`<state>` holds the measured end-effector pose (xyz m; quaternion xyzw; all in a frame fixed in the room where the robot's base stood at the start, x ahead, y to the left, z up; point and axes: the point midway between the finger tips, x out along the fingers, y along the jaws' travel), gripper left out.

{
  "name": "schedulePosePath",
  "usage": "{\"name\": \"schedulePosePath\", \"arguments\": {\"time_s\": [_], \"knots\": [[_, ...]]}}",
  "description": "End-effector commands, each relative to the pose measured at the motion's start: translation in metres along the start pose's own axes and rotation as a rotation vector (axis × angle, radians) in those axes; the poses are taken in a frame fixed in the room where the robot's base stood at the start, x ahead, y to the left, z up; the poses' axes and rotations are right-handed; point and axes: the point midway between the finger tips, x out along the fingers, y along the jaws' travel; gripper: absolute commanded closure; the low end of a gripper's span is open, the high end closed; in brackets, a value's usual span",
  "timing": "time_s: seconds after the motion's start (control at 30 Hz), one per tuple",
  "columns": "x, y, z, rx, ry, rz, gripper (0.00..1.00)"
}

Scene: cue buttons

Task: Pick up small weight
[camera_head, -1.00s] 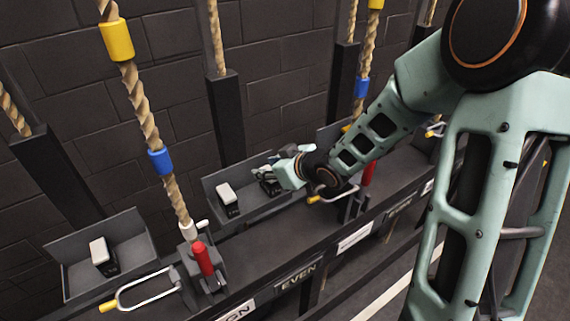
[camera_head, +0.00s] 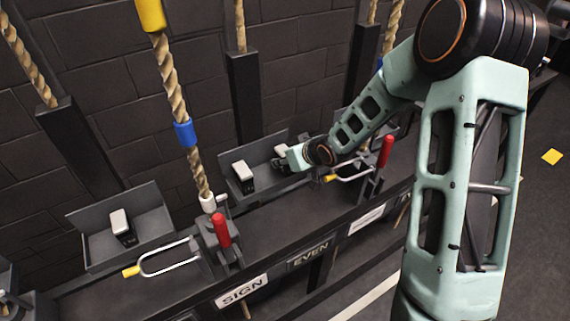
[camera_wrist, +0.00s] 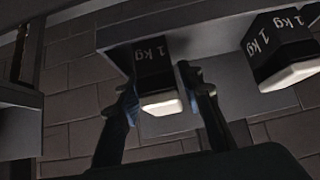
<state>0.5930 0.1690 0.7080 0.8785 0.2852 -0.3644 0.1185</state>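The small weight (camera_wrist: 155,75) is a black block marked "1 kg" with a white face, sitting in the middle grey tray (camera_head: 212,168). In the wrist view, my gripper (camera_wrist: 158,88) has one finger on each side of it, very close to its sides. A thin gap seems to show on the right; contact on the left is unclear. In the head view, my gripper (camera_head: 279,163) is at the right part of that tray, and the weight there is mostly hidden. A second 1 kg weight (camera_wrist: 283,50) stands beside it, also seen in the head view (camera_head: 243,173).
Another weight (camera_head: 121,226) sits in the left tray (camera_head: 90,245). Red levers (camera_head: 221,230) (camera_head: 386,151), U-shaped handles (camera_head: 168,258) and hanging ropes (camera_head: 172,80) stand along the bench. A dark block wall (camera_head: 90,80) is close behind.

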Motion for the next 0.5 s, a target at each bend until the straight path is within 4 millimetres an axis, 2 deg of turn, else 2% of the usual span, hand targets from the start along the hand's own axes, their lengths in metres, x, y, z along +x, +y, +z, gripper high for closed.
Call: {"name": "schedulePosePath", "arguments": {"time_s": [0.27, 0.5], "knots": [[0.0041, 0.0003, -0.0001, -0.001, 0.000, 0.001, 0.65], [0.0039, 0.0003, -0.0003, -0.001, 0.000, 0.001, 0.89]]}}
